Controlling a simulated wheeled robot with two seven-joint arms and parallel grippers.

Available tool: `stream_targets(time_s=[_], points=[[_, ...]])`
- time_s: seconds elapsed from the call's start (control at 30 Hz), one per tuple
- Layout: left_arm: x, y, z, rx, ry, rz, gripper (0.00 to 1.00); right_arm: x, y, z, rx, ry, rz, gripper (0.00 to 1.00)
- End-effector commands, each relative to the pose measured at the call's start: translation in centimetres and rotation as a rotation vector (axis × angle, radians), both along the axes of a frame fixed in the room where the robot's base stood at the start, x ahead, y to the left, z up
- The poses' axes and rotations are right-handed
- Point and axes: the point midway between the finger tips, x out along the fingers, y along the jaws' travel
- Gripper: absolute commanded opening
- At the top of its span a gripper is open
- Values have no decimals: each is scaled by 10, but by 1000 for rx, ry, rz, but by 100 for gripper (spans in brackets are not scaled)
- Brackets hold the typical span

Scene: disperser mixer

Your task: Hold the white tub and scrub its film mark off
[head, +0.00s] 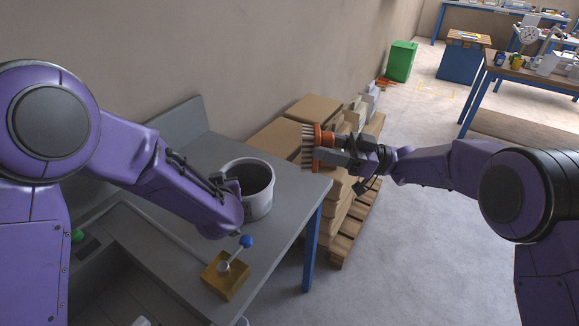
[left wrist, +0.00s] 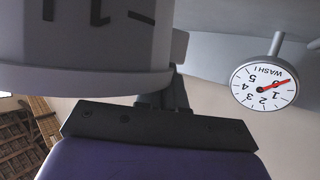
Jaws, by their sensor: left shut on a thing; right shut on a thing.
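The white tub (head: 261,203), dark inside, stands upright on the grey bench near its right edge. My left gripper (head: 229,187) is at the tub's left side and shut on it; the fingers are partly hidden. In the left wrist view the tub (left wrist: 110,50) fills the upper left, with dark strokes on its wall; I cannot tell whether these are lettering or the film mark. My right gripper (head: 329,149) is shut on an orange scrub brush (head: 318,134) with pale bristles facing left. The brush is in the air, right of the tub and apart from it.
A brown block (head: 224,276) with a blue-knobbed lever stands at the bench's (head: 180,132) front. A sink basin (head: 120,270) lies front left. Cardboard boxes (head: 312,110) on a pallet (head: 345,240) stand beyond the bench. A wash dial (left wrist: 263,86) shows in the left wrist view.

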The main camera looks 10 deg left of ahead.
Motion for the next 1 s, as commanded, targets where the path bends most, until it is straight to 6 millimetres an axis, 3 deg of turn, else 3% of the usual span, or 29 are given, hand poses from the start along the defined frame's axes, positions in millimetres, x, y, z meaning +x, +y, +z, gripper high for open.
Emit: stream_targets(time_s=[0.17,0.3,0.5,0.6,0.73,1.0], points=[[-2,-1,-5,0,12,-4,0,-6,9,-56,-31,-282,-168,24],[-2,-1,-5,1,12,-5,0,-18,19,-107,-129,-705,-288,24],[-3,-1,-5,0,13,-5,0,-44,30,-173,-287,-1248,-337,24],[-3,-1,-5,0,14,-5,0,-57,33,-198,-331,-1412,-329,24],[-3,-1,-6,0,14,-5,0,-67,36,-216,-353,-1518,-317,24],[-3,-2,-6,0,15,-6,0,-60,57,-217,-352,-1545,-312,24]])
